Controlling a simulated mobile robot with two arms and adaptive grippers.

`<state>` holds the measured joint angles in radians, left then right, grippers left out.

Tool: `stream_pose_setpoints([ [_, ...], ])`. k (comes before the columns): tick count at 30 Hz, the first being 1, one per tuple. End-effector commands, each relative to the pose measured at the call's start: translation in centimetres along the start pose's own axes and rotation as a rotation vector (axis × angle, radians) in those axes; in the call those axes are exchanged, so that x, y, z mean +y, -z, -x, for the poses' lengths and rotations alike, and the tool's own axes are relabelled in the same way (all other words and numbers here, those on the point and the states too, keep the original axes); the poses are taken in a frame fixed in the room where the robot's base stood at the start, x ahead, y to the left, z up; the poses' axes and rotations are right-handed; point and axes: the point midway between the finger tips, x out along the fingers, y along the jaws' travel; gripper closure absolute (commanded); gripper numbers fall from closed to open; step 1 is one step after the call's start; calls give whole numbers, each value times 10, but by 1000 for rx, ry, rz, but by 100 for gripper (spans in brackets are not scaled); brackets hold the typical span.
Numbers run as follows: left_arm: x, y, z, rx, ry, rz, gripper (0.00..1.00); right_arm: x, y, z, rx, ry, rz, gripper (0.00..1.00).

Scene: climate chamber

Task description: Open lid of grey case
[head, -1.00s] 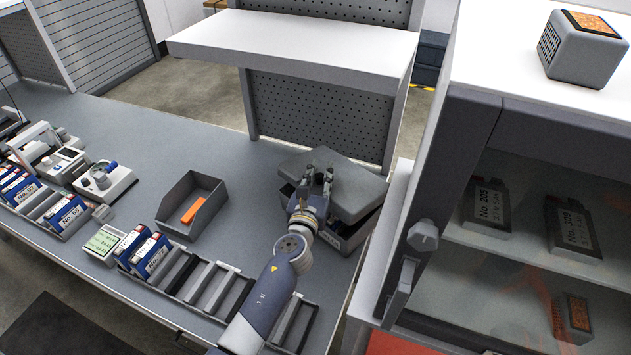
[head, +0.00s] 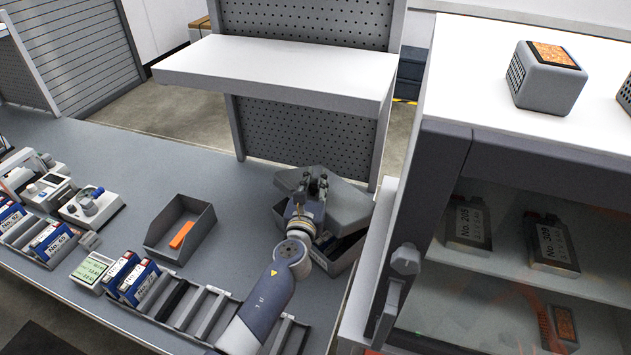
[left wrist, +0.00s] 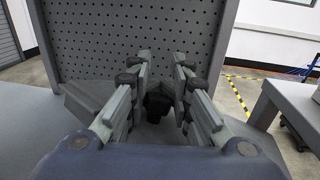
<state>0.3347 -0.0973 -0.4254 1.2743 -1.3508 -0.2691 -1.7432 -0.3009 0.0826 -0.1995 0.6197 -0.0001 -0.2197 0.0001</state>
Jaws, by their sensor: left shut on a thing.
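The grey case (head: 345,257) stands near the right end of the bench, below the perforated panel. Its lid (head: 348,203) is raised at the front and tilted, with a dark gap between lid and body. My left gripper (head: 316,182) is at the front of the lid, shut on it, and hides part of the case. In the left wrist view, the fingers (left wrist: 160,80) stand on both sides of a dark part of the lid (left wrist: 158,103); the exact contact is hard to see. My right gripper is not in view.
An open grey bin (head: 205,227) with an orange item (head: 182,234) stands left of the case. Racks with labelled blocks line the bench's front. A glass-fronted cabinet (head: 450,135) rises close on the right. A white shelf (head: 275,72) overhangs behind. The bench behind the bin is clear.

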Motion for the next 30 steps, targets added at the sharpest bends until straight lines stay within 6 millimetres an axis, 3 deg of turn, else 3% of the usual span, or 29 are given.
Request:
stream_pose_setpoints([
  [23, 2, -1, 0, -2, -3, -2, 100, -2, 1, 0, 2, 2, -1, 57],
  [24, 2, -1, 0, -2, -3, -2, 74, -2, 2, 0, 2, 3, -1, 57],
  [26, 2, -1, 0, -2, -3, -2, 61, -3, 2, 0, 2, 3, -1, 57],
  [30, 2, 0, 0, 0, -3, -2, 57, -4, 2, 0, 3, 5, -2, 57],
])
